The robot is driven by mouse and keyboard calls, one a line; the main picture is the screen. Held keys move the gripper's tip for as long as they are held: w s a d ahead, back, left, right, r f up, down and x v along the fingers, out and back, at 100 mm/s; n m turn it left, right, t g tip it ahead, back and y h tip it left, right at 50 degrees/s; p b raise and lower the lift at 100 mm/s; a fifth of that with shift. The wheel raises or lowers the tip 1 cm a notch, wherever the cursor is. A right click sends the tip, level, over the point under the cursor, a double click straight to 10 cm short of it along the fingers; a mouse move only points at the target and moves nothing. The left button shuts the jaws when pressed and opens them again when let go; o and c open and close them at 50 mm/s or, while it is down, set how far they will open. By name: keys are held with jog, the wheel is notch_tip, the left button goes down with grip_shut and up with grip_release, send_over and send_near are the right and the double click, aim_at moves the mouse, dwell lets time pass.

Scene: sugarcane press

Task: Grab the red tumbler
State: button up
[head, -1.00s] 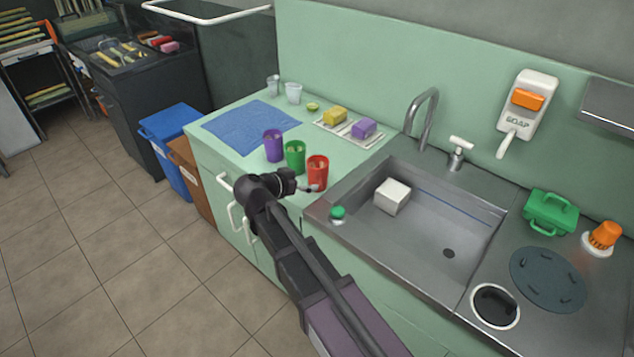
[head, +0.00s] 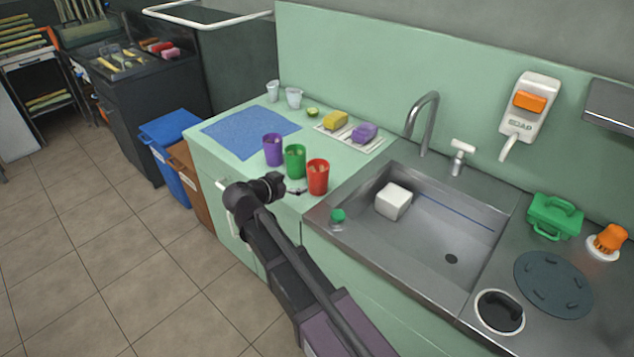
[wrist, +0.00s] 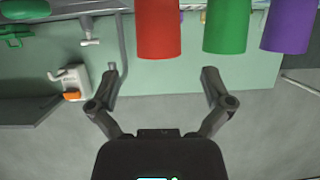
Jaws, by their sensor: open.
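The red tumbler (head: 317,177) stands upright on the green counter beside the sink's left edge, the rightmost of three tumblers in a row. In the wrist view, which looks upside down, the red tumbler (wrist: 158,30) is at the top, ahead of the fingers and a little left of the green one. My gripper (head: 298,190) is just in front of the red and green tumblers at the counter's front edge. In the wrist view my gripper (wrist: 160,80) is open, with nothing between its fingers; the red tumbler appears beyond the fingertips.
The green tumbler (head: 295,161) stands close left of the red one, then the purple tumbler (head: 272,149).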

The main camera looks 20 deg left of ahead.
aim_at(310, 178)
jog(key=b+x, duration=0.1)
jog(key=x, duration=0.4)
jog(key=shift+f+b, duration=0.15)
jog(key=shift+b, duration=0.25)
jog(key=shift+w+d+f, duration=0.1)
jog(key=shift+w+d, duration=0.1)
jog(key=shift+w, duration=0.3)
jog(key=shift+w, duration=0.1)
jog(key=shift+b+x, duration=1)
jog(key=shift+x, duration=1.55)
jog(key=shift+d, duration=0.15)
jog(key=c, duration=0.9)
